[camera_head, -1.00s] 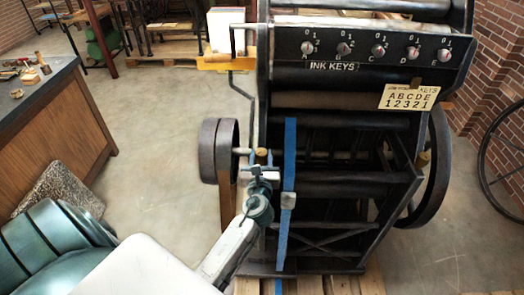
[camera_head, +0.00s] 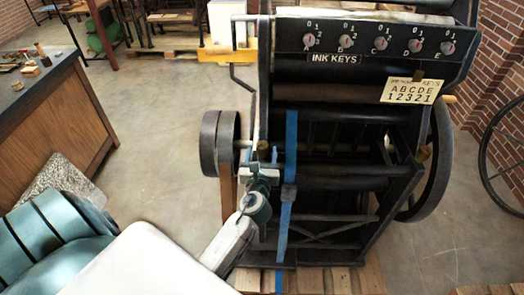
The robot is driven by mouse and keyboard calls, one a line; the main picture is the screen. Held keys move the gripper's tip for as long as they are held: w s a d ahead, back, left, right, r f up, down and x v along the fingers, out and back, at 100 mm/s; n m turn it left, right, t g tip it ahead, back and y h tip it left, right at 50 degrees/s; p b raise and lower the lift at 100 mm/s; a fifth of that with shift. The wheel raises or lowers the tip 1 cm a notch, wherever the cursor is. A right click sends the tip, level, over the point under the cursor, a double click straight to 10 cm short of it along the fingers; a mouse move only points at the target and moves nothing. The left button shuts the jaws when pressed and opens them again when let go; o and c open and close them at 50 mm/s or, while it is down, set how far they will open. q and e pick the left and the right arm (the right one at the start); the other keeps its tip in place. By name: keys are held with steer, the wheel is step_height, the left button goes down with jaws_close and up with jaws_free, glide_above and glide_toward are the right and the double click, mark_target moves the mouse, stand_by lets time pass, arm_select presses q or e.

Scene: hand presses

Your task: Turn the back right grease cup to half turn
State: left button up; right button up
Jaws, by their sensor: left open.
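The black press (camera_head: 340,184) stands on a wooden pallet. A small brass grease cup (camera_head: 262,146) shows on its left side, at my left gripper's tips. Another brass cup (camera_head: 424,153) shows on its right side frame. I cannot tell for sure which cup is the back right one; other cups may be hidden behind the frame. My left gripper (camera_head: 264,156) is open, its fingers pointing up and away at the left side of the press, just below the left brass cup. I cannot tell whether the fingers touch it. My right gripper is out of view.
A blue strap (camera_head: 288,170) hangs just right of my left gripper. A flywheel (camera_head: 437,165) stands at the press's right and a pulley wheel (camera_head: 219,143) at its left. A wooden bench (camera_head: 55,118) is at far left. The floor between bench and press is clear.

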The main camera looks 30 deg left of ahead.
arm_select(q)
steer(key=b+v, duration=0.2)
steer(key=v, duration=0.7)
steer(key=shift+r, duration=0.1)
steer(key=x, duration=1)
steer(key=shift+w+a+r, duration=0.15)
steer(key=shift+w+r, duration=0.1)
steer(key=shift+r, duration=0.1)
steer(key=shift+c, duration=0.5)
